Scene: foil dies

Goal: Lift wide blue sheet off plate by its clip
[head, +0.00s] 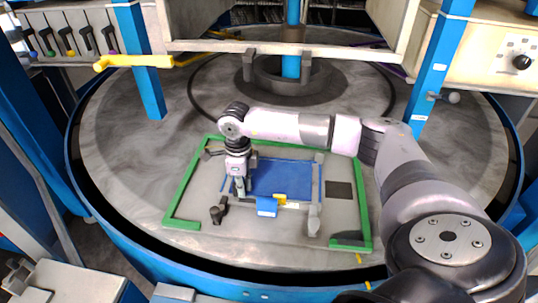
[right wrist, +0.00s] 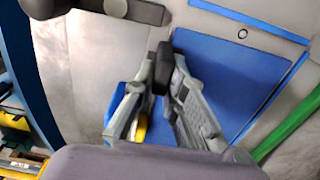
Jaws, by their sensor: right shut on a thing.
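The wide blue sheet (head: 282,178) lies flat on the grey plate (head: 200,177), which has green edging at its corners. The sheet also shows in the right wrist view (right wrist: 225,80). My right gripper (head: 240,190) points down at the sheet's left edge. In the right wrist view its fingers (right wrist: 160,108) are closed around a dark piece (right wrist: 161,66) at the sheet's edge, which looks like the clip. The fingers hide much of it. My left gripper is in neither view.
A blue block (head: 267,207) and a yellow piece (head: 281,199) sit at the sheet's front edge. Dark clamps (head: 218,210) and a grey post (head: 315,215) stand around it.

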